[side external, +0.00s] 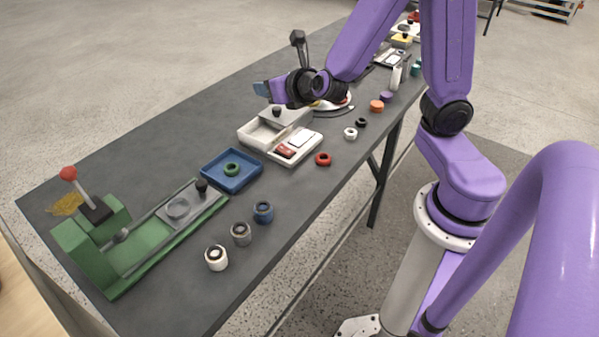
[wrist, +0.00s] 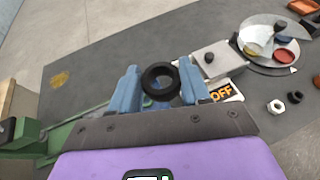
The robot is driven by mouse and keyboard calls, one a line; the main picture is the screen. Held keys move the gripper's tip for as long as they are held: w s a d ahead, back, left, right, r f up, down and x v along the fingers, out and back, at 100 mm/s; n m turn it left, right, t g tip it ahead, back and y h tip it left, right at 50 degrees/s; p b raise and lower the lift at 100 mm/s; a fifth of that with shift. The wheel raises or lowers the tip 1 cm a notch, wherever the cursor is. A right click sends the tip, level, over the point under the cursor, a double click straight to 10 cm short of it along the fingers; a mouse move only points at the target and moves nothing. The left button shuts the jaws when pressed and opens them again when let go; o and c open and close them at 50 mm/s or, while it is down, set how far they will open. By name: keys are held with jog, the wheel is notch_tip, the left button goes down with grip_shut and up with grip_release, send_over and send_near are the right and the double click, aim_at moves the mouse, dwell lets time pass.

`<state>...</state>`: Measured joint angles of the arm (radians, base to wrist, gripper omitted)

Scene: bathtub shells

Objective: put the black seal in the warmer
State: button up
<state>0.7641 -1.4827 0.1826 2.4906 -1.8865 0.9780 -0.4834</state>
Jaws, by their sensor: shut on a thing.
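My gripper (wrist: 159,76) is shut on a black ring, the black seal (wrist: 160,92), which sits between the two blue fingers in the wrist view. In the side external view my gripper (side external: 264,89) is raised above the bench, and the seal cannot be made out there. The warmer looks to be the pale box (side external: 254,138) below my gripper, with an open hollow at its left and a black-knobbed lid (side external: 290,115) at its back. Its front panel (side external: 304,144) has a red switch. In the wrist view the knobbed lid (wrist: 222,56) and an OFF label (wrist: 221,94) show beside the right finger; the hollow is mostly hidden.
A blue tray (side external: 213,180) holds a green ring (side external: 231,169). A green lever press (side external: 85,250) stands at the left end. Several small cylinders stand near the front edge. Red (side external: 323,159), white (side external: 350,133) and other small parts lie to the right. A round dish (wrist: 270,45) stands behind.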

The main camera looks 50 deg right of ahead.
notch_tip(320, 180, down, 9)
jog(key=s+d+m+g+h, duration=0.1)
jog(key=s+m+h, duration=0.1)
jog(key=s, duration=0.1)
jog(key=m+g+h, duration=0.1)
jog(key=m+h, duration=0.1)
send_over(316, 182)
notch_tip(316, 182, down, 8)
jog(key=shift+w+f, duration=0.1)
jog(key=shift+f, duration=0.1)
jog(key=shift+f, duration=4.7)
jog(key=shift+f, duration=0.2)
jog(key=o, duration=1)
